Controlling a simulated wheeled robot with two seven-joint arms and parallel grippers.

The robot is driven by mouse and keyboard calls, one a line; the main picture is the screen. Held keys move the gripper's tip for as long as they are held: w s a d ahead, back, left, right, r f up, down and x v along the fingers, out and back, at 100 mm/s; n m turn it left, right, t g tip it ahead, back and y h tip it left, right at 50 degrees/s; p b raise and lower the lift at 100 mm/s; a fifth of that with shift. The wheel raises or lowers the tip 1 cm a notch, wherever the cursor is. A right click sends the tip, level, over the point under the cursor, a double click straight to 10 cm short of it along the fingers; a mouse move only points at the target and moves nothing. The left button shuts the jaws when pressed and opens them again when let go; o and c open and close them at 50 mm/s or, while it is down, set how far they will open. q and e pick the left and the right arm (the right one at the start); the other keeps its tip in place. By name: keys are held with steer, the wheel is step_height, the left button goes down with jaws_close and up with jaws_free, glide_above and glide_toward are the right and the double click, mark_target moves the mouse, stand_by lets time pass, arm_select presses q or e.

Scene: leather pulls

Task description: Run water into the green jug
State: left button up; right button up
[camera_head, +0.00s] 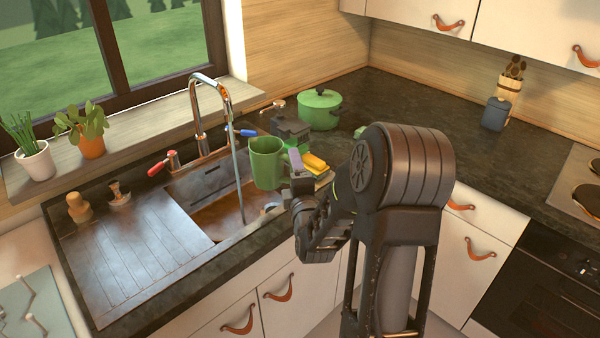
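The green jug (267,165) is upright above the right part of the sink basin (220,208), in the head view. My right gripper (293,158) is at the jug's right side and appears shut on its handle; the contact is partly hidden. The chrome tap (198,115) arches over the sink. A thin stream of water (238,175) runs from its spout into the basin, just left of the jug in the picture and apart from its outline. The tap has a red lever (158,168) and a blue lever (246,132). My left gripper is out of view.
A yellow sponge (315,162) lies right of the jug, beside my gripper. A green pot (319,110) stands on the dark counter behind. Potted plants (90,140) line the sill.

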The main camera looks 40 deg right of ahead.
mark_target(279, 172)
steer(key=w, duration=0.3)
steer(key=w+a+f+b, duration=0.1)
steer(key=w, duration=0.3)
steer(key=w+b, duration=0.1)
steer(key=w, duration=0.2)
steer(key=shift+w+a+f, duration=0.3)
steer(key=shift+w+f, duration=0.05)
steer(key=shift+w, duration=0.05)
steer(key=shift+w+a+f, duration=0.1)
steer(key=shift+w+a, duration=0.05)
steer(key=shift+w, duration=0.9)
steer(key=shift+s, duration=0.1)
steer(key=s, duration=0.5)
steer(key=s+d, duration=0.1)
steer(key=s, duration=0.1)
steer(key=shift+s+b, duration=0.15)
steer(key=shift+b, duration=0.25)
